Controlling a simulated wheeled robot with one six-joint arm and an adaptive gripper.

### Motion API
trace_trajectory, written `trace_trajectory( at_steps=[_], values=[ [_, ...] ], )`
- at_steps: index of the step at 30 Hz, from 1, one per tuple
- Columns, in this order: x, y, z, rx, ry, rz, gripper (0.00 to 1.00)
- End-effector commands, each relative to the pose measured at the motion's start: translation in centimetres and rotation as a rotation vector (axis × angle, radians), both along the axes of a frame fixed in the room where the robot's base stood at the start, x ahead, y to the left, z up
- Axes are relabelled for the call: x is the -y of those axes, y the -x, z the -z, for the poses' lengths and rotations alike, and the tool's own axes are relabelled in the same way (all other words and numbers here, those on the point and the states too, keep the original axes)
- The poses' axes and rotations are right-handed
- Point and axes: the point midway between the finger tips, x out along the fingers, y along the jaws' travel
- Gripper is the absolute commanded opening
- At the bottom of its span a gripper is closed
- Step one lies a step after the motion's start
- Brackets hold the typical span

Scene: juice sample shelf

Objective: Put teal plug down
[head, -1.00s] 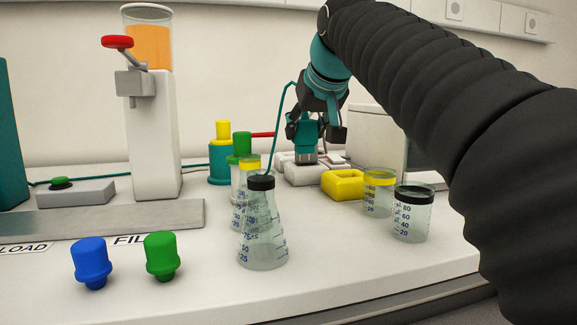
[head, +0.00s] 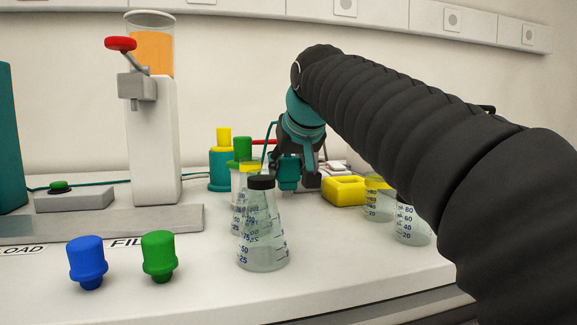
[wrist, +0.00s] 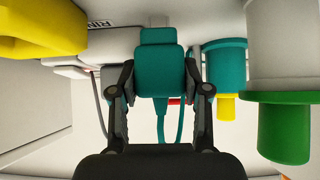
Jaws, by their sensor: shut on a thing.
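The teal plug (head: 288,175) is held in my gripper (head: 294,168), behind the conical flask in the head view. In the wrist view the teal plug (wrist: 159,70) sits between both fingers of my gripper (wrist: 160,84), its narrower end toward the top of the picture. A teal cable loops from it. White socket blocks (wrist: 85,66) lie beside and beyond the plug in the wrist view; they are mostly hidden by my gripper in the head view. I cannot tell whether the plug touches the surface.
A conical flask (head: 262,235) with a black rim stands in front. A yellow block (head: 343,190) and two beakers (head: 378,203) are to the right. A green-topped container (head: 243,150) and a teal-and-yellow one (head: 222,165) stand left. Blue (head: 88,262) and green (head: 159,256) stoppers are in front.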

Motion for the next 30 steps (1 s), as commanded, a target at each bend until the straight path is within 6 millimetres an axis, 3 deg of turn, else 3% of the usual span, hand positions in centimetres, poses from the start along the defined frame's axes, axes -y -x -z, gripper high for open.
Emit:
trace_trajectory(
  at_steps=[2,3,5,6,17,30],
  values=[
    [0.0,0.0,0.3,0.000,0.000,0.000,0.00],
    [0.0,0.0,0.2,0.000,0.000,0.000,0.54],
    [0.0,0.0,0.2,0.000,0.000,0.000,0.69],
    [0.0,0.0,0.2,0.000,0.000,0.000,0.72],
    [0.0,0.0,-0.3,0.001,0.000,0.000,0.72],
    [1.6,5.4,-5.4,0.004,-0.001,0.000,0.72]
  ],
)
